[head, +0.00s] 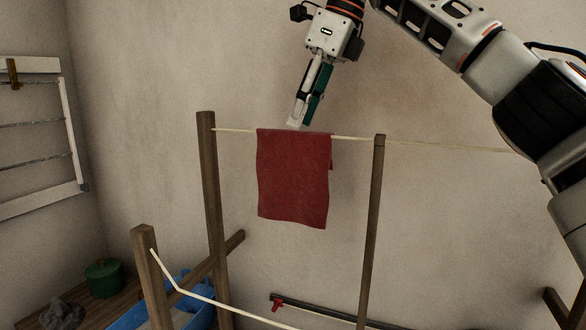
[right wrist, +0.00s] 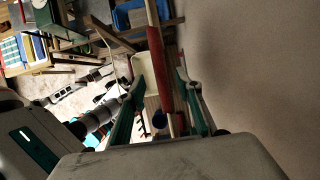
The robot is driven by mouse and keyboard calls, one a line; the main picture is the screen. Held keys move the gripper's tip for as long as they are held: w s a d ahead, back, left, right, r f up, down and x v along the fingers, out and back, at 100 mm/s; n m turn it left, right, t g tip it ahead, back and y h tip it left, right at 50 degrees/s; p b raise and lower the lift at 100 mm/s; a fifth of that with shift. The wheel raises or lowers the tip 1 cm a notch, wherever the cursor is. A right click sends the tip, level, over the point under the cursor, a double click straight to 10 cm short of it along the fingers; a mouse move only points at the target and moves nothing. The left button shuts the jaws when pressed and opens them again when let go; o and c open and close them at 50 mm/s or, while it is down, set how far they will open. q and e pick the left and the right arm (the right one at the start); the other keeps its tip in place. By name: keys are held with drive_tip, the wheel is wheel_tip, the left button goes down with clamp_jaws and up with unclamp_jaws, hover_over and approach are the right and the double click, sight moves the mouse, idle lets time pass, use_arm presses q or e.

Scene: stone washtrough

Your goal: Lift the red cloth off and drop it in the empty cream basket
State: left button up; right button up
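The red cloth (head: 293,180) hangs draped over a cream line between two wooden posts. My right gripper (head: 296,122) points down just above the cloth's top edge, near its middle. In the right wrist view, my right gripper (right wrist: 160,76) has its two fingers apart. The red cloth (right wrist: 156,55) shows there edge-on as a narrow strip between them, with no finger visibly pressing on it.
Wooden posts (head: 371,230) stand either side of the cloth, with a plain wall behind. A lower cream line (head: 235,309) runs in front. A blue container (head: 190,306) and a green pot (head: 104,278) sit at lower left. A white rack (head: 70,130) is on the left wall.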

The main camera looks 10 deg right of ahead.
sight(294, 136)
drive_tip(key=shift+x, duration=2.6)
drive_tip(key=shift+w+f, duration=0.1)
drive_tip(key=shift+f, duration=0.15)
drive_tip(key=shift+c, duration=0.4)
drive_tip(key=c, duration=0.8)
